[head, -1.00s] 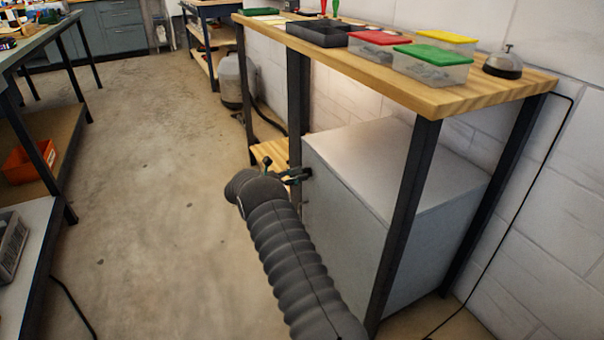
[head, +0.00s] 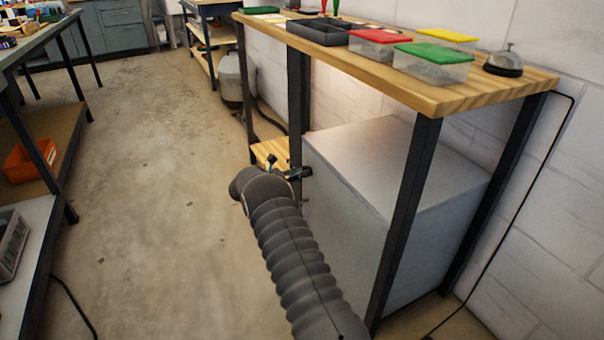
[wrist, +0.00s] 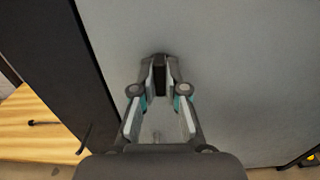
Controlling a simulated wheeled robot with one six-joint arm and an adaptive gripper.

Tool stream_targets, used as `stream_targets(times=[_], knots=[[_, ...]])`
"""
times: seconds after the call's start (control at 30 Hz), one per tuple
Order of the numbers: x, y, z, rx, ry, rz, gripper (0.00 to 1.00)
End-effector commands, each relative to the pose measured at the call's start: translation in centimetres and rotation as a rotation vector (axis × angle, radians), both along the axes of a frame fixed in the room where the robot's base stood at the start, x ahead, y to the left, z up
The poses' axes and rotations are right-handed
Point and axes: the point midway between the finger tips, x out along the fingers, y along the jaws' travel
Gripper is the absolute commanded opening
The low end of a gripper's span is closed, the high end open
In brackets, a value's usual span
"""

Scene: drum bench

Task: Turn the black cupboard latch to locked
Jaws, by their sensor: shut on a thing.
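The black latch (wrist: 159,72) sits on the grey cupboard face in the wrist view, between my fingertips. My gripper (wrist: 160,80) is shut on it, one finger on each side. The latch's long side runs roughly up and down in that view.
A dark bench leg (head: 409,215) stands in front of the cupboard, and another leg (wrist: 60,60) runs beside my gripper in the wrist view. The wooden benchtop (head: 450,98) with lidded boxes is above. Open floor (head: 150,180) lies to the left.

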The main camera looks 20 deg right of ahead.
Motion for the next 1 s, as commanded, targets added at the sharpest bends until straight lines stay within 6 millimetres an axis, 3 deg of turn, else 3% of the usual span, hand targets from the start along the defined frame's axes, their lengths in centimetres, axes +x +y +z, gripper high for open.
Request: stream_targets(times=[0.37,1.0], knots=[[-0.05,0.01,-0.55,0.007,-0.213,0.000,0.00],[-0.26,0.07,-0.47,0.028,-0.817,0.001,0.00]])
